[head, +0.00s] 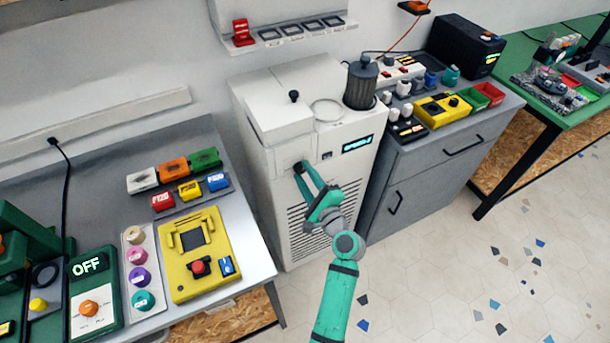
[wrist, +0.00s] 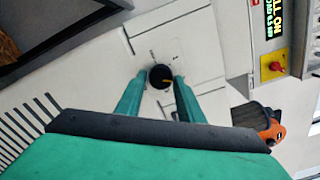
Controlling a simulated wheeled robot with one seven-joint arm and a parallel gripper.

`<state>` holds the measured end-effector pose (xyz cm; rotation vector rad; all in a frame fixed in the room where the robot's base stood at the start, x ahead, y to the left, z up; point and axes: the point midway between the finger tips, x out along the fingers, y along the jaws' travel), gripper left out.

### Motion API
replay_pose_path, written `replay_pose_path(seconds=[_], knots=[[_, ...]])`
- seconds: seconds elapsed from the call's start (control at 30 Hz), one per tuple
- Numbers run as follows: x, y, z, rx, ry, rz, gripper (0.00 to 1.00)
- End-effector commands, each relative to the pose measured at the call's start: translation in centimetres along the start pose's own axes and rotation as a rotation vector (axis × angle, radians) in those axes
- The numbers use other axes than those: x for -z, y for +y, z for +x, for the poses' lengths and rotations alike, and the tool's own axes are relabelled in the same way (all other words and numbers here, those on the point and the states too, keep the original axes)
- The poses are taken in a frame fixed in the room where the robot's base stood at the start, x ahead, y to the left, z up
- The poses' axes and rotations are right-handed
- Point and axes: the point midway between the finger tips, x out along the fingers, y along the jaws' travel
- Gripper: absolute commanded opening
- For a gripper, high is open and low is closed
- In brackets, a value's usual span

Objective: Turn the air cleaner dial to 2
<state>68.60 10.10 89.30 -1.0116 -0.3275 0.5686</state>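The air cleaner (head: 300,120) is a tall white cabinet with a slatted grille and a small lit display (head: 357,144), whose text is too small to read surely. Its dark round dial (wrist: 160,76) has a yellow pointer mark and sits on the front face. My green gripper (wrist: 161,78) is at the dial, one finger on each side, with a slim gap seeming to show beside it. Contact cannot be told. In the head view my gripper (head: 301,168) reaches the front face and mostly covers the dial.
A grey cabinet (head: 420,165) with switches and bins stands close on the right. A grey bench (head: 150,325) with a yellow control box (head: 205,270) is on the left. A dark cylinder (head: 361,80) stands on the cleaner's top. The tiled floor at right is free.

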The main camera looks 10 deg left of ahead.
Motion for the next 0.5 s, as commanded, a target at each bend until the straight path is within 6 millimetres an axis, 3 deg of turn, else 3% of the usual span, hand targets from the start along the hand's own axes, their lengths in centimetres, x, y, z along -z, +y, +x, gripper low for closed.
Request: replay_pose_path(seconds=[0.37, 0.5], knots=[[0.1, -0.1, -0.2, 0.001, 0.002, 0.0, 0.46], [0.1, -0.1, -1.4, 0.003, 0.002, 0.001, 0.46]])
